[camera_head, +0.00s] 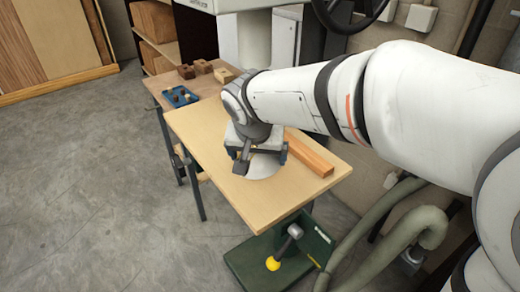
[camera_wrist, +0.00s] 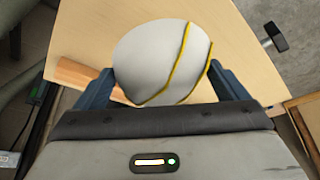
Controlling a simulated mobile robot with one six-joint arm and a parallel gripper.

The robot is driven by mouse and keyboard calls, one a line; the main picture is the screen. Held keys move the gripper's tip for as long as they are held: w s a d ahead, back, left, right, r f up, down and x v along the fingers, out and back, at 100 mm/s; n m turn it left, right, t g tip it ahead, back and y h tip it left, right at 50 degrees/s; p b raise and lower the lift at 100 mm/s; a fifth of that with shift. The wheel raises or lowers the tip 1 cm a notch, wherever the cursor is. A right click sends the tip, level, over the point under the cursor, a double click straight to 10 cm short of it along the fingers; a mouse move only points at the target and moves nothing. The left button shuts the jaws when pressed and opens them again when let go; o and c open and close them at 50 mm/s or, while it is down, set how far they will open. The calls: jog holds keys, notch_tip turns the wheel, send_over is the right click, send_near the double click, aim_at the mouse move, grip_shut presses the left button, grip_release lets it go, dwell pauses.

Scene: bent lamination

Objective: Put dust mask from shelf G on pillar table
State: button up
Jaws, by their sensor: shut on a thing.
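The dust mask (camera_wrist: 150,55) is a white cup with yellow straps and sits between my gripper's two fingers in the wrist view. My gripper (camera_wrist: 172,85) is shut on it. In the head view my gripper (camera_head: 262,160) is over the middle of the light wooden table (camera_head: 200,130), and part of the white mask (camera_head: 263,168) shows below it. I cannot tell whether the mask touches the tabletop. Shelf G cannot be made out by any label.
A wooden bar (camera_head: 309,153) lies on the table to the right of my gripper. A blue tray (camera_head: 180,97) and several brown blocks (camera_head: 203,67) are at the back. The table's left and front parts are bare.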

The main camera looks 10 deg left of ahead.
aim_at(258, 183)
notch_tip(258, 183, down, 6)
jog(key=shift+r, duration=0.1)
jog(key=o, duration=0.6)
jog(key=shift+o, duration=0.2)
jog(key=v, duration=1.2)
jog(key=shift+r, duration=0.1)
jog(key=s+d+f, duration=0.2)
jog(key=d+f, duration=0.1)
jog(key=d, duration=0.6)
jog(key=s+d+f+g, duration=0.1)
jog(key=s+d+f, duration=0.2)
jog(key=d, duration=0.6)
jog(key=s+d+f+g, duration=0.1)
jog(key=s+d+f, duration=0.1)
jog(key=d, duration=0.7)
jog(key=shift+s+f+m, duration=0.3)
jog(key=shift+f+m, duration=0.1)
jog(key=shift+f, duration=0.3)
jog(key=shift+d, duration=0.15)
